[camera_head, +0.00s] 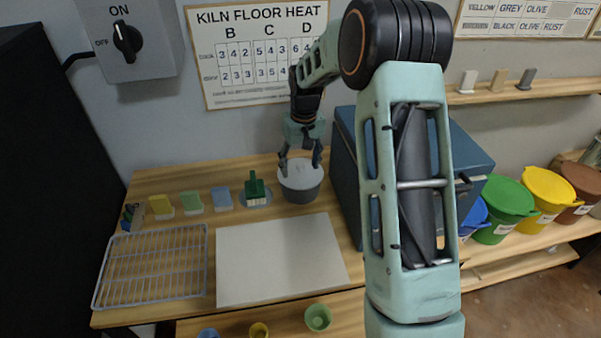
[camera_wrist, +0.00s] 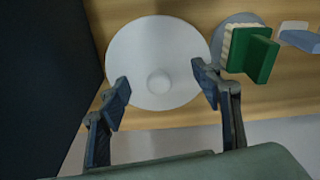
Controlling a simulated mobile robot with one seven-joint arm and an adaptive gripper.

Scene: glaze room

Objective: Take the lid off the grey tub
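The grey tub (camera_head: 300,191) stands on the wooden bench, left of the blue box, with a pale round lid (camera_head: 294,174) on top. In the wrist view the lid (camera_wrist: 150,60) is a light disc with a small round knob (camera_wrist: 158,83) near its middle. My gripper (camera_head: 300,163) is over the tub, pointing down. In the wrist view my gripper (camera_wrist: 160,84) has its fingers spread wide, one on each side of the knob, near the lid's edges. Nothing is between them but the knob below, and I cannot tell whether they touch the lid.
A green brush (camera_head: 255,189) on a grey round base stands close left of the tub. The blue box (camera_head: 348,175) is close on the right. A white board (camera_head: 280,262) and a wire rack (camera_head: 150,268) lie in front. Several coloured buckets stand far right.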

